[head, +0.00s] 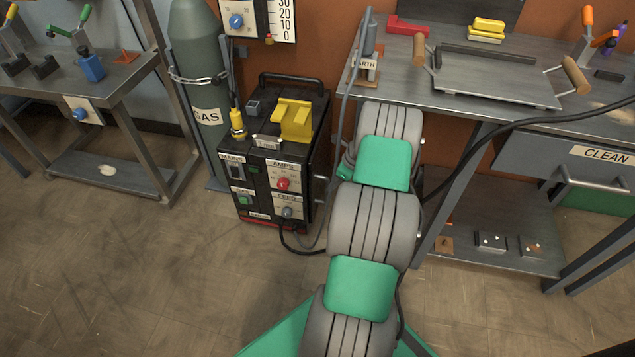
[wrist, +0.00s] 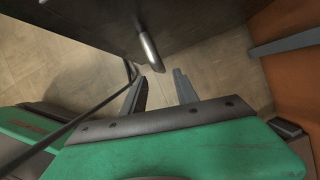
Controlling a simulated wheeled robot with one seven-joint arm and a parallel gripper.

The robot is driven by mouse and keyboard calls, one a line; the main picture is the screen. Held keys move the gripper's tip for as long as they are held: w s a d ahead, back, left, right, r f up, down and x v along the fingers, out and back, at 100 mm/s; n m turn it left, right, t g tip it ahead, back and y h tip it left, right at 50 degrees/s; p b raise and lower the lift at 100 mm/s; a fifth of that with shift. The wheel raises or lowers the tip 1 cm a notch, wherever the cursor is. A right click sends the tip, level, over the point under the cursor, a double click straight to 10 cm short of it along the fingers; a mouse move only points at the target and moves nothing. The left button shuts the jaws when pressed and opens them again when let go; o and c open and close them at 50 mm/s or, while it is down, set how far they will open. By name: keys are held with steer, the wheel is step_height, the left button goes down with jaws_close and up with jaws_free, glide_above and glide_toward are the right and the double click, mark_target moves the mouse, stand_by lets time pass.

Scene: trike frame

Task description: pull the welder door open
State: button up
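The welder (head: 262,203) is a black box with dials and switches on its front, standing on the floor beside the gas cylinder. Its dark side panel (wrist: 85,18) fills the top of the wrist view, and a metal bar handle (wrist: 150,48) sticks out from it. My gripper (wrist: 160,77) is open, its two dark fingers apart with nothing between them. The handle's near end shows just beyond the gap between the fingertips; I cannot tell the depth between them. No door gap is visible.
A green gas cylinder (head: 195,70) stands left of the welder. A metal workbench (head: 475,88) with a tray and tools is at the right, a drawer (head: 570,165) under it. Cables (head: 291,243) run near the welder's base. The floor (head: 140,265) at front left is clear.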

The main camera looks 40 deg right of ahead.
mark_target(327, 200)
steer(key=b+x, duration=0.3)
steer(key=x, duration=0.4)
steer(key=shift+d+f, duration=0.1)
steer(key=shift+f, duration=0.3)
jaws_close()
steer(key=shift+r, duration=0.1)
stand_by(0.8)
